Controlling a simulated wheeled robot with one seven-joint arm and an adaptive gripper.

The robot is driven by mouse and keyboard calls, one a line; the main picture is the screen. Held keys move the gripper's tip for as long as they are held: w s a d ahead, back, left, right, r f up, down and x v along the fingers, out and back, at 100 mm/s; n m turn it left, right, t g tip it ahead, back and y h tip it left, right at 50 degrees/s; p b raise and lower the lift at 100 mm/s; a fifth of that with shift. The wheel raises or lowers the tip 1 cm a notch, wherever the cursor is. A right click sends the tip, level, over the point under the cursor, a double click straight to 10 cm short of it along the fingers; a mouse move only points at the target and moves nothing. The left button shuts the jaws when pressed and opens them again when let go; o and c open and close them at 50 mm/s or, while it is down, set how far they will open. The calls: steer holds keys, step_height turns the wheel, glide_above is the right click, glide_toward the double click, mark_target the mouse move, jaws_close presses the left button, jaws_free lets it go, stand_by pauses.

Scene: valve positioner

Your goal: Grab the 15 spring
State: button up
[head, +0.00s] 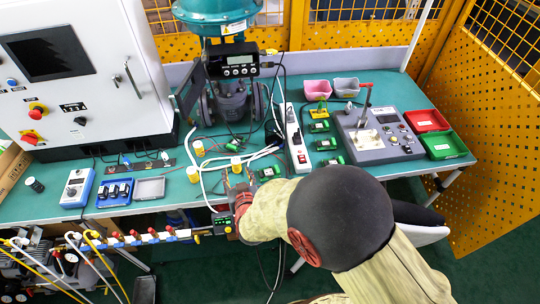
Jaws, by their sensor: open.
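My gripper (238,178) reaches over the front edge of the green workbench (330,182), near the middle of the picture. It is open, and I see nothing held between its fingers. I cannot pick out a spring marked 15; any such label is too small to read. Small yellow-topped cylinders stand around the gripper: one to its upper left (199,148), one to its left (192,174) and one just behind it (236,163). Small dark-and-green blocks lie to its right, one close by (269,172). My arm hides part of the bench front.
A valve with a teal top (217,12) and a display box (240,65) stands behind. A power strip (296,140) and white cables cross the bench. A control box with a lever (378,135), red bin (426,120) and green bin (443,145) are right; a white cabinet (85,95) is left.

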mark_target(237, 167)
steer(key=shift+w+d+f, duration=0.15)
steer(key=shift+d+f, duration=0.1)
steer(key=shift+f, duration=0.1)
steer(key=shift+w+f, duration=0.15)
steer(key=shift+w, duration=0.2)
steer(key=b+x, duration=0.3)
steer(key=x, duration=0.4)
steer(key=shift+c, duration=1)
jaws_close()
